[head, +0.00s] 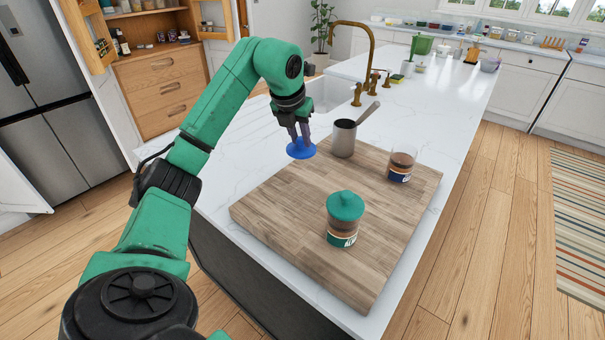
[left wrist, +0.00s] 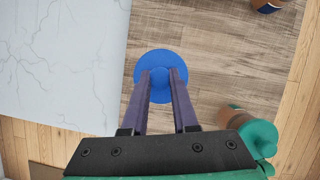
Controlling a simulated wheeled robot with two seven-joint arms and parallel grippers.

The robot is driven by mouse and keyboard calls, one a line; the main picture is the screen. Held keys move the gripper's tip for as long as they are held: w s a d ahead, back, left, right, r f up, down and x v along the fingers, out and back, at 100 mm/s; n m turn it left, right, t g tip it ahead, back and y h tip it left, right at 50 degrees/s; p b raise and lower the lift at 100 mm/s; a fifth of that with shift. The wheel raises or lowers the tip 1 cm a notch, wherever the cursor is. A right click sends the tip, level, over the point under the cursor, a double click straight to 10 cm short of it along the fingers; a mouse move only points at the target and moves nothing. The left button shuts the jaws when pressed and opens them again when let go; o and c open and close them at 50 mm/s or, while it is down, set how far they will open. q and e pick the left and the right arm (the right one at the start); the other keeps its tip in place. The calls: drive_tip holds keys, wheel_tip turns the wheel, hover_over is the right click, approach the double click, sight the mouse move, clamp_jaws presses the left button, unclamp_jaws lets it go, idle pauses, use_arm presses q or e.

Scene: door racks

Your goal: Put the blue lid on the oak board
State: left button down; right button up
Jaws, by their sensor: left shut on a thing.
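My left gripper (head: 299,136) is shut on the blue lid (head: 301,150), a round disc pointing down. In the left wrist view the blue lid (left wrist: 158,60) sits between the two fingertips (left wrist: 161,76), over the left part of the oak board (left wrist: 215,70). The lid appears to be held above the oak board (head: 280,217), near its back left edge; the exact gap is hard to tell. The board lies on the white counter. My right gripper is in neither view.
The front left of the board is clear. A sink (head: 330,95) and brass tap (head: 370,50) are behind.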

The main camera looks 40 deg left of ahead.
sight(297, 153)
use_arm(q)
drive_tip(key=f, duration=1)
drive_tip(key=shift+w+p, duration=0.35)
drive_tip(key=shift+w, duration=0.05)
drive_tip(key=shift+s+f, duration=0.1)
drive_tip(key=shift+f, duration=0.2)
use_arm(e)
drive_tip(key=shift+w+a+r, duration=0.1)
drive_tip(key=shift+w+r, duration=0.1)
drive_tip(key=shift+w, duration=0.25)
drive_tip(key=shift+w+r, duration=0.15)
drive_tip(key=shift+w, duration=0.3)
use_arm(q)
drive_tip(key=c, duration=0.7)
unclamp_jaws()
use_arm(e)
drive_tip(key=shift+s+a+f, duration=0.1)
use_arm(q)
drive_tip(key=shift+r, duration=0.1)
drive_tip(key=b+v, duration=0.1)
drive_tip(key=v, duration=1)
drive_tip(key=shift+s+d+r, duration=0.1)
drive_tip(key=shift+r, duration=0.35)
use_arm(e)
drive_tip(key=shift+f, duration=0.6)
